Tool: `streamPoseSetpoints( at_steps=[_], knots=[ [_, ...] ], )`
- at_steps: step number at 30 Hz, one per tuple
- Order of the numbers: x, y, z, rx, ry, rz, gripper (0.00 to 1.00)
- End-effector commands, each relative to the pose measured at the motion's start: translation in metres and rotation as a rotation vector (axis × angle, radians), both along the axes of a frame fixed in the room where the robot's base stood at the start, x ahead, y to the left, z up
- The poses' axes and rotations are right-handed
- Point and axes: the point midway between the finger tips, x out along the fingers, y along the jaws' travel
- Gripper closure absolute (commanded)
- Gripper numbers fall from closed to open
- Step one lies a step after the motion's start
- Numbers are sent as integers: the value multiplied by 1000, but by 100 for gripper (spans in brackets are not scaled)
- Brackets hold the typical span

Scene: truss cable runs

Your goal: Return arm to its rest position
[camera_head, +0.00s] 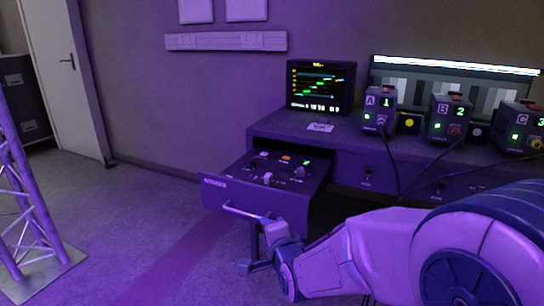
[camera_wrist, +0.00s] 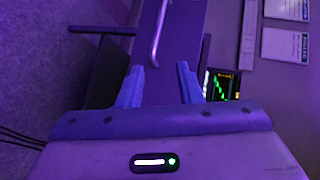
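My arm reaches in from the lower right of the head view. My gripper (camera_wrist: 159,80) has its two fingers spread apart in the wrist view, with nothing held between them. In the head view its end is beside the right end of the handle (camera_head: 243,212) of a pulled-out drawer (camera_head: 232,196). The handle also shows in the wrist view (camera_wrist: 158,35), ahead of the fingertips and in line with the gap between them. I cannot tell whether the gripper touches it. The fingertips are hard to make out in the head view.
The open drawer holds several knobs and juts from the desk (camera_head: 345,143). A monitor (camera_head: 320,88) and boxes A (camera_head: 379,108), B (camera_head: 449,118) and C (camera_head: 520,128) stand on top; cables hang in front. A truss (camera_head: 30,205) stands at left. Floor between is clear.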

Motion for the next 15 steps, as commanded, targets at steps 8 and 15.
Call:
streamPoseSetpoints(
  at_steps=[8, 15],
  knots=[
    [-26, -43, 72, -391, 120, 57, 68],
    [-60, -80, 124, -677, 250, 159, 68]
  ],
)
